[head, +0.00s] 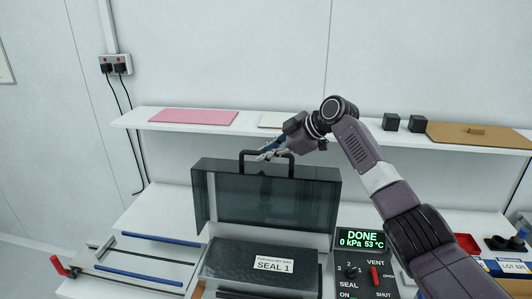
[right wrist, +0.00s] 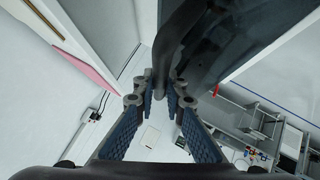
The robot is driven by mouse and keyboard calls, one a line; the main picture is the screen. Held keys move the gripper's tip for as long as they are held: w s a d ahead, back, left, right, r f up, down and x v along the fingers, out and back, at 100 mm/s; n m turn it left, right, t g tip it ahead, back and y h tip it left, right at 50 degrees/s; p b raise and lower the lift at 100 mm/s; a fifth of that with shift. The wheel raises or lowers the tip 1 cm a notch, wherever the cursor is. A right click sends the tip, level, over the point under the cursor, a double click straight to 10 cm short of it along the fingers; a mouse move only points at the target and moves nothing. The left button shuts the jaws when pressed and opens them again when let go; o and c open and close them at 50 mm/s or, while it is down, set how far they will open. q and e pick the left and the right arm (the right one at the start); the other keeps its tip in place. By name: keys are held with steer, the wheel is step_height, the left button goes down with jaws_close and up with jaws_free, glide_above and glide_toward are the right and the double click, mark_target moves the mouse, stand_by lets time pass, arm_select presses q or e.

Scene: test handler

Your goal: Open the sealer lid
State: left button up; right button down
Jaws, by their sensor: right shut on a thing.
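The sealer lid (head: 265,205) is a smoky see-through cover with a black handle (head: 292,166) on its top edge. It stands raised, roughly upright, above the sealer. My right gripper (head: 268,154) is at the handle, shut on it; in the right wrist view the blue-padded fingers (right wrist: 166,82) close around the dark handle bar (right wrist: 178,42). A dark bag labelled SEAL 1 (head: 235,262) lies in the sealer below the lid. The control panel (head: 362,270) reads DONE, 0 kPa, 53 °C and has a red vent lever (head: 374,276). My left gripper is not in view.
A white wall shelf (head: 160,122) behind the lid holds a pink sheet (head: 193,117), black cubes (head: 391,122) and a brown board (head: 478,135). A red tray (head: 467,243) is at the right.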

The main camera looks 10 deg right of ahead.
steer(key=c, duration=2)
jaws_free()
steer(key=shift+f, duration=0.45)
steer(key=shift+o, duration=0.2)
steer(key=shift+r, duration=0.1)
steer(key=shift+r, duration=0.1)
steer(key=v, duration=1.2)
steer(key=shift+w, duration=0.1)
